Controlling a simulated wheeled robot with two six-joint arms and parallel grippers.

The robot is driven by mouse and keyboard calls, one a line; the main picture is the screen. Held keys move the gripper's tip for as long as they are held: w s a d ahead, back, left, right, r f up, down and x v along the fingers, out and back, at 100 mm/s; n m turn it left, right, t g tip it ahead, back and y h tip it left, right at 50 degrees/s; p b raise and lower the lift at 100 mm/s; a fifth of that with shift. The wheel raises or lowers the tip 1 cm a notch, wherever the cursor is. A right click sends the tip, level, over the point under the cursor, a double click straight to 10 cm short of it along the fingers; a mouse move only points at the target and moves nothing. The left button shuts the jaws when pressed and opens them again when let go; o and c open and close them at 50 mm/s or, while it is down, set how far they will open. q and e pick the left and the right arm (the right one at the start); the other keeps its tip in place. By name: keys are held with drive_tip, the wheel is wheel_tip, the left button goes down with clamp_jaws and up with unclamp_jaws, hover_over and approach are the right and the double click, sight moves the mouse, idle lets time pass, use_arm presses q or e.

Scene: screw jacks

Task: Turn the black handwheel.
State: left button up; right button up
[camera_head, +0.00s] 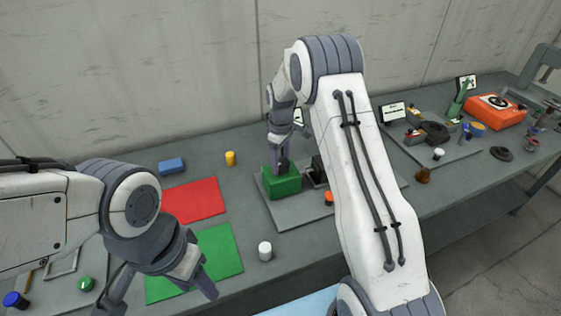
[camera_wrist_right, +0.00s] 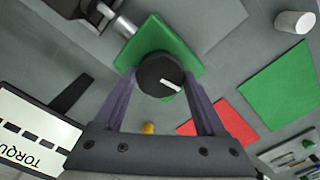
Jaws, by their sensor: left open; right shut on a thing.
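The black handwheel (camera_wrist_right: 158,76) is a round dark knob with a white mark on its face, on a green block (camera_wrist_right: 180,42). In the head view the green block (camera_head: 282,185) stands on a grey plate, and the handwheel is mostly hidden by my gripper. My right gripper (camera_wrist_right: 160,82) is shut on the handwheel, one finger on each side of its rim; it reaches down over the block in the head view (camera_head: 281,160). My left gripper (camera_head: 162,297) is open and empty at the front left, near the green mat's left front part.
A red mat (camera_head: 193,202) and a green mat (camera_head: 222,250) lie left of the block. A white cylinder (camera_head: 265,251), a yellow cylinder (camera_head: 230,158) and a blue block (camera_head: 171,166) stand nearby. A sign (camera_wrist_right: 30,135) reading "TORQU" shows partly. Other fixtures crowd the right.

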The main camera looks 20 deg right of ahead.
sight(281, 163)
drive_tip(key=m, duration=1.4)
drive_tip(key=shift+d+r+b, duration=0.1)
drive_tip(key=shift+b, duration=0.3)
drive_tip(key=o, duration=1.3)
wheel_tip(281, 163, up, 10)
drive_tip(key=shift+r+b, duration=0.25)
drive_tip(key=shift+b, duration=0.95)
